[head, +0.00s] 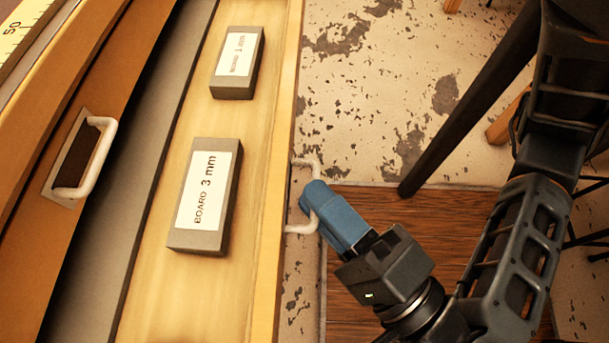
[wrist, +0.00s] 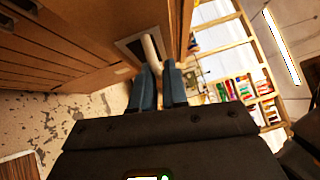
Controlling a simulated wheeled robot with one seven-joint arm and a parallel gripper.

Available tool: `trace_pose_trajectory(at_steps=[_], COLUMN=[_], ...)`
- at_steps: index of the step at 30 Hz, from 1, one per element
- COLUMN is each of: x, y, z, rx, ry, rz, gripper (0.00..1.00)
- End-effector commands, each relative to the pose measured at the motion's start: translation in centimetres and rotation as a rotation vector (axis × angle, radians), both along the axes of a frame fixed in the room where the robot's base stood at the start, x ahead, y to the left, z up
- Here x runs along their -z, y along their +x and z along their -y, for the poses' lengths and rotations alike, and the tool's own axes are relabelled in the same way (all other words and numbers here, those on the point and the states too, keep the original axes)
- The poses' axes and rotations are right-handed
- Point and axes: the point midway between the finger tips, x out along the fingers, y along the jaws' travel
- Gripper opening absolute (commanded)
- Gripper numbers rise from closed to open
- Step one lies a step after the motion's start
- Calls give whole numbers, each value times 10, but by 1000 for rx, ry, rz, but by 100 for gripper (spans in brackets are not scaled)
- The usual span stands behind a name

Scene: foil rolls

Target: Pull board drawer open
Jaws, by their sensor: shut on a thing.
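The board drawer (head: 272,210) stands open in the head view, with its inside showing. A grey box labelled "BOARD 3 mm" (head: 205,196) and a second grey box (head: 238,62) with a smaller label lie in it. The drawer's white bar handle (head: 301,229) is on its outer front face. My gripper (head: 313,194) is shut on this handle, its blue fingers covering the middle of the bar. In the wrist view the pale handle (wrist: 151,50) runs between the blue fingers (wrist: 158,72), in front of a dark plate.
Another drawer front with a white handle (head: 97,160) is at the left in the head view. A dark slanted leg (head: 470,105) stands right of my gripper. Worn floor (head: 350,90) lies clear beside the drawer. A shelf with colourful items (wrist: 240,88) shows in the wrist view.

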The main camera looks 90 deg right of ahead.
Motion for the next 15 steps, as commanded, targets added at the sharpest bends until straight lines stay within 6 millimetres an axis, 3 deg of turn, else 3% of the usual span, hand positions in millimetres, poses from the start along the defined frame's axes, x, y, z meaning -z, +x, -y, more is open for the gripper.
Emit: trace_pose_trajectory(at_steps=[9,10,15], x=[1,1,1], y=[0,0,0], z=[-1,-1,-1], rx=[-4,-4,-2], ry=[-1,-1,0], rz=[-3,-3,-2], gripper=[0,15,32])
